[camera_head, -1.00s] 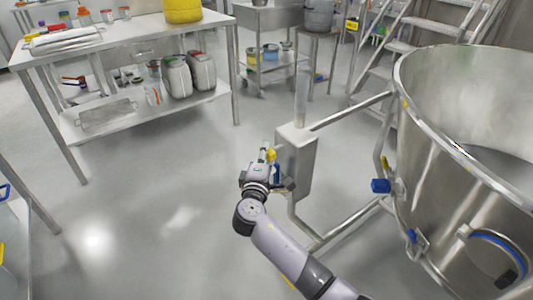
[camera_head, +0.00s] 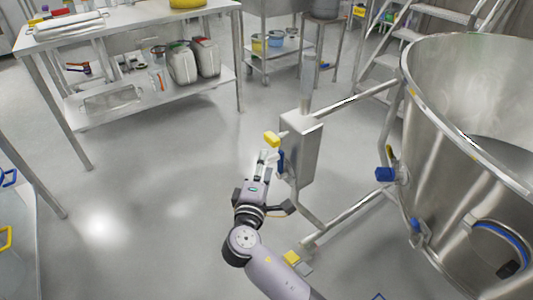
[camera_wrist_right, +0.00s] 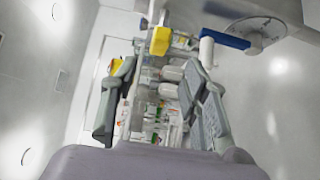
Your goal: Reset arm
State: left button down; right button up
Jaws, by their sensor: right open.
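My right arm comes in from the bottom of the head view, and its gripper (camera_head: 262,172) hangs in the air just left of a steel box on a post. In the right wrist view, my right gripper (camera_wrist_right: 160,95) has its two fingers spread wide with nothing held between them. A yellow block (camera_head: 271,139) and a blue lever (camera_head: 282,161) show beside the box, just beyond the gripper. The yellow block (camera_wrist_right: 160,41) and blue lever (camera_wrist_right: 225,40) also show in the right wrist view, past the fingertips. I cannot tell whether the gripper touches them. My left gripper is out of view.
The steel box (camera_head: 303,150) joins tube framing beside a large steel vessel (camera_head: 455,190) with a blue valve handle (camera_head: 385,174). A steel table (camera_head: 150,22) with canisters on its lower shelf stands at the back left. Open floor (camera_head: 160,185) lies left of the arm.

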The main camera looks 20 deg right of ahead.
jog(key=shift+s+a, duration=0.25)
jog(key=shift+s, duration=0.35)
jog(key=shift+f, duration=0.1)
jog(key=s+d+f+m+g+y, duration=0.25)
jog(key=s+f, duration=0.25)
jog(key=f, duration=0.6)
jog(key=s+d+f+m+g+y, duration=0.1)
jog(key=s+f+g, duration=0.35)
jog(key=f, duration=0.55)
jog(key=s+d+f+m+g+y, duration=0.15)
jog(key=s+f, duration=0.35)
jog(key=f, duration=0.6)
jog(key=s+d+f+m+g+y, duration=0.1)
jog(key=s+d+f+m+g, duration=0.15)
jog(key=s+f, duration=0.5)
jog(key=s+d+f+m+g+y, duration=0.1)
jog(key=s+f+m+g+y, duration=0.3)
jog(key=s, duration=0.7)
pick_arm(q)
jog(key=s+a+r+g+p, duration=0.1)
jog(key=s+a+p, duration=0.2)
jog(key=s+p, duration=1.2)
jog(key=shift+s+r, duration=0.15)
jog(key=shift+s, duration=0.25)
pick_arm(e)
jog(key=s+d+h, duration=0.2)
jog(key=s, duration=1.3)
jog(key=shift+s+d+r+n, duration=0.25)
jog(key=shift+s+d+n, duration=0.05)
jog(key=shift+s+n, duration=0.15)
